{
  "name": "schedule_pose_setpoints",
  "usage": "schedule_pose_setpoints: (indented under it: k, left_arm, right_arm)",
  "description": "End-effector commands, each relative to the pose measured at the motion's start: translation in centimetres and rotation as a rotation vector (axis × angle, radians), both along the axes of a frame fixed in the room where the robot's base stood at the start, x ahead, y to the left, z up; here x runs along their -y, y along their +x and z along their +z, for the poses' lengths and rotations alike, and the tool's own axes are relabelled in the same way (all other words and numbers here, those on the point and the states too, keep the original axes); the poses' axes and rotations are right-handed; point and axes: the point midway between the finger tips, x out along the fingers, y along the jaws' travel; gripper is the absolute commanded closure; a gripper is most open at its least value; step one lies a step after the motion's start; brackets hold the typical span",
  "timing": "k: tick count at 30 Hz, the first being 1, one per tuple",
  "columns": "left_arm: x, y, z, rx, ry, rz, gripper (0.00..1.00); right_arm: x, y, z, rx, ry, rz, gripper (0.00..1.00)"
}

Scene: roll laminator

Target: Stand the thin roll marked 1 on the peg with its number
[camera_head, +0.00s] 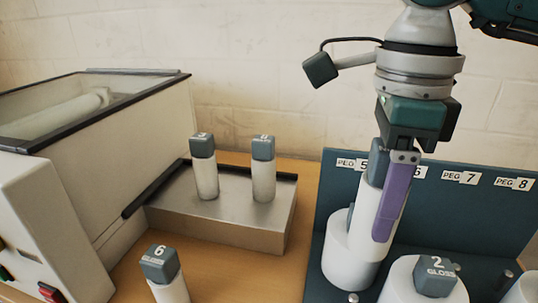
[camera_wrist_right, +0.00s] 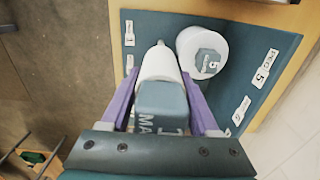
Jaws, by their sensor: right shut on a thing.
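My right gripper (camera_head: 392,230) is shut on a thin white roll (camera_head: 373,195) with a grey-blue cap, held upright or slightly tilted above the dark blue peg board (camera_head: 335,185). In the right wrist view, the roll's cap (camera_wrist_right: 162,103) sits between the purple fingers and reads "MA"; its number is mostly hidden. A metal peg tip (camera_wrist_right: 160,43) shows just past the roll's lower end. A label with 1 (camera_wrist_right: 129,33) is at the board's edge. I cannot tell whether the roll touches a peg. My left gripper is not in view.
A wide white roll with a 5 cap (camera_wrist_right: 208,63) stands close beside the held roll. A roll marked 2 GLOSS (camera_head: 432,285) stands at the front. Two thin rolls stand on a metal block (camera_head: 225,215); roll 6 (camera_head: 160,265) is in front. The laminator (camera_head: 120,140) is left.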

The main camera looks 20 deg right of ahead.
Motion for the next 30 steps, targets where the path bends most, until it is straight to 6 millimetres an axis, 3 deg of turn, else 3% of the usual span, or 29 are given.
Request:
schedule_pose_setpoints:
  k: [11, 30]
  left_arm:
    - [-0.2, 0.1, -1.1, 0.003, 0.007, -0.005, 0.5]
    - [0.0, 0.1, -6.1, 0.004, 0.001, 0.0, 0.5]
  right_arm:
    - [0.6, 0.0, -2.0, 0.0, 0.001, 0.005, 0.96]
    - [0.6, 0.0, -9.0, 0.001, 0.002, 0.005, 0.96]
